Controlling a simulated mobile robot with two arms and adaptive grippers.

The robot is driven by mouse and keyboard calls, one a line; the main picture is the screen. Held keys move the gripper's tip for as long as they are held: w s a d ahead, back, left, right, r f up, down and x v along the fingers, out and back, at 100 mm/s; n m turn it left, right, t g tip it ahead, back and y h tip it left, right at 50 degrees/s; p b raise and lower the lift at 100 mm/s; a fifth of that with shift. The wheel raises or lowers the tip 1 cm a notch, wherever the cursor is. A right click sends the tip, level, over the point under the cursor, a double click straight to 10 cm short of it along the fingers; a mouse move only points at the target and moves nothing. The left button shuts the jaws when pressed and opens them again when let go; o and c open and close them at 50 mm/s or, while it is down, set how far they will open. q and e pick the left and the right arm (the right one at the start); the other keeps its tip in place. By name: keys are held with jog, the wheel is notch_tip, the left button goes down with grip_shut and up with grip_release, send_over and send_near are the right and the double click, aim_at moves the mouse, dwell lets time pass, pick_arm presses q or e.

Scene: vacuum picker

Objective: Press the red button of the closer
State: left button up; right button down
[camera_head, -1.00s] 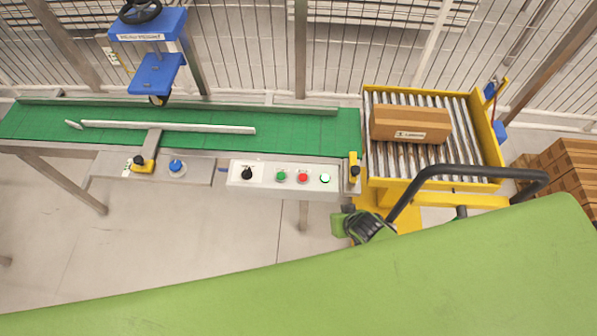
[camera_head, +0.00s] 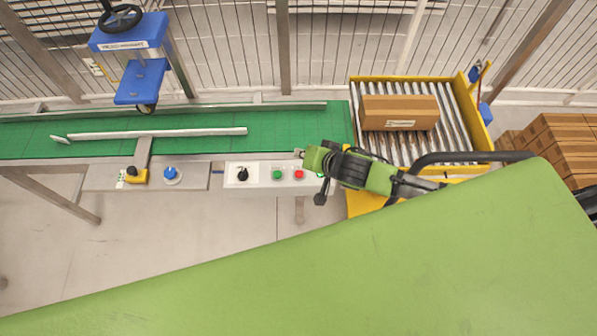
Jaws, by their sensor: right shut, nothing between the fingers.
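The closer is a green conveyor (camera_head: 290,128) with a blue pressing head (camera_head: 130,50) over its left part. On its front rail is a pale control panel (camera_head: 258,175) with a black knob (camera_head: 242,174), a green button (camera_head: 277,175) and the red button (camera_head: 299,174). My right gripper (camera_head: 300,153) reaches in from the right and is shut and empty. In the picture its tip lies just above the red button; I cannot tell the height between them. The gripper and arm hide the panel's right end, including the white button. My left gripper is not in view.
A brown box (camera_head: 400,112) lies on the yellow-framed roller table (camera_head: 460,155) at right. A black handle bar (camera_head: 475,156) stands in front of it. Stacked cartons (camera_head: 555,145) are at far right. A wire fence runs behind. The floor before the panel is clear.

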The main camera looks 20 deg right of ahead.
jog(key=b, duration=0.7)
send_over(301, 175)
notch_tip(301, 175, down, 8)
jog(key=shift+r, duration=0.1)
jog(key=shift+f+b, duration=0.5)
jog(key=shift+f, duration=0.2)
dwell(0.7)
jog(key=shift+f, duration=0.25)
